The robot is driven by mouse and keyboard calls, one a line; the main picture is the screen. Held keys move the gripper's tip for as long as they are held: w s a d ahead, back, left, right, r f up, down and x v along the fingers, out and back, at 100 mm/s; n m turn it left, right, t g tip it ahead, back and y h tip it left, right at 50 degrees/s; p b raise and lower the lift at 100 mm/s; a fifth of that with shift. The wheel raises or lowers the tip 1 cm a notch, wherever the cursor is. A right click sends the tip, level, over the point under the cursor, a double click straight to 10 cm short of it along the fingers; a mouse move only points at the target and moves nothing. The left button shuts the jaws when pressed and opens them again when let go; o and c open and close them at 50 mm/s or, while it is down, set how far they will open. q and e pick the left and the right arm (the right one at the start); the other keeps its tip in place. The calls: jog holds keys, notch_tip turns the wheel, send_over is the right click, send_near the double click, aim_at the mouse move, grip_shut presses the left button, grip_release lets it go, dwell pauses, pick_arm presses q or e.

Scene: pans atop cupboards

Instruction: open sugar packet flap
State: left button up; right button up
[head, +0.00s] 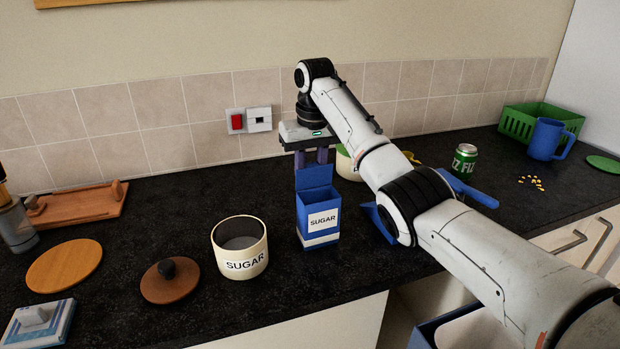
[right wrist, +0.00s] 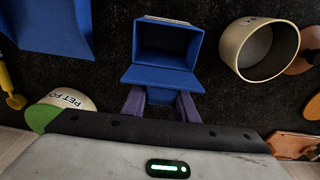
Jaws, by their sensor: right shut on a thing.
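The blue sugar packet (head: 318,225) stands upright on the dark counter, with a white SUGAR label on its front. Its flap (head: 315,176) is raised at the back, and the dark opening shows in the right wrist view (right wrist: 168,42). My right gripper (head: 312,157) is behind the packet, fingers pointing down. In the right wrist view its two fingers (right wrist: 161,103) are on either side of the packet's blue back, just below the flap; the flap hides part of the grip. My left gripper is not in view.
A cream SUGAR pot (head: 241,262) stands just left of the packet, with a brown knobbed lid (head: 170,281) beside it. A PET FOOD pot (right wrist: 72,100) is partly hidden behind my arm. A green can (head: 464,158), blue mug (head: 546,139) and green basket (head: 516,124) are right.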

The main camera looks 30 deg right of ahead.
jog(key=shift+s+f+g, duration=0.1)
jog(key=shift+f+g, duration=0.2)
jog(key=shift+g, duration=0.1)
dwell(0.3)
jog(key=o, duration=1.1)
jog(key=shift+r, duration=0.1)
jog(key=r, duration=1)
jog(key=shift+s+r, duration=0.15)
jog(key=shift+s, duration=0.1)
